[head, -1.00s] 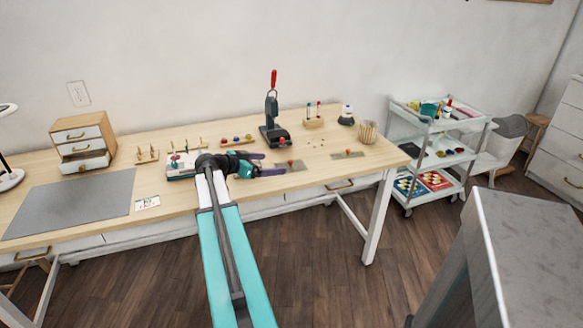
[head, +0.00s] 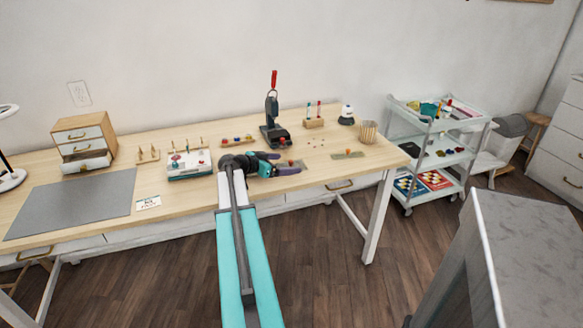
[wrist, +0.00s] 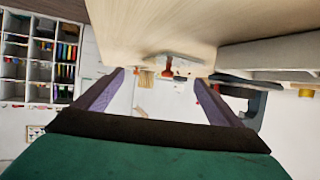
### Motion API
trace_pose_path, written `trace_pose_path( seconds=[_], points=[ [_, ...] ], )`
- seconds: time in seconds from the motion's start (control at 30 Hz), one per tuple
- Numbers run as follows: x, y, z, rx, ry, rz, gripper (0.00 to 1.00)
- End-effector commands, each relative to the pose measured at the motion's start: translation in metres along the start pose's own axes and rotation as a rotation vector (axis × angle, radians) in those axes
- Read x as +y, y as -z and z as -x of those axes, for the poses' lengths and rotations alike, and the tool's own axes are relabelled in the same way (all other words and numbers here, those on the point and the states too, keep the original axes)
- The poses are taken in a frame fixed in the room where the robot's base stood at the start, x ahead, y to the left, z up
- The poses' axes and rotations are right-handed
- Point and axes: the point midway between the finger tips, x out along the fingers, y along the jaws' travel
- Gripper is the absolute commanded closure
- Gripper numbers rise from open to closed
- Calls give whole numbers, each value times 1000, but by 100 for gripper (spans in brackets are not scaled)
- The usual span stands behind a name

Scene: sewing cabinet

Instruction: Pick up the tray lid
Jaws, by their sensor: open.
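A thin grey plate with a red knob lies flat on the wooden table; I take it for the tray lid (head: 291,163). In the head view my gripper hides much of it. My gripper (head: 290,164) is open and low over the table, pointing right, with its purple fingers on either side of the knob's line. The upside-down wrist view shows the red knob (wrist: 168,63) in the gap between the fingertips (wrist: 160,78), at or just beyond them. I cannot tell whether they touch it. Nothing is held.
A second plate with an orange knob (head: 347,154) lies to the right. A black press with a red handle (head: 274,130) stands behind the gripper. A white box with a teal base (head: 190,164) is to the left. A wicker cup (head: 367,131) stands near the right end.

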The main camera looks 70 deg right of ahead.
Motion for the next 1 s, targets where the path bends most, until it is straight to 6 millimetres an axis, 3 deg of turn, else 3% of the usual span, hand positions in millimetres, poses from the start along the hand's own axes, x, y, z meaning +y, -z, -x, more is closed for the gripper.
trace_pose_path(
  seconds=[0.17,0.53,1.0],
  points=[
    [-1,1,-8,0,-2,0,10],
    [-3,2,-48,0,-2,1,10],
    [-1,1,-54,0,-3,-1,10]
  ],
)
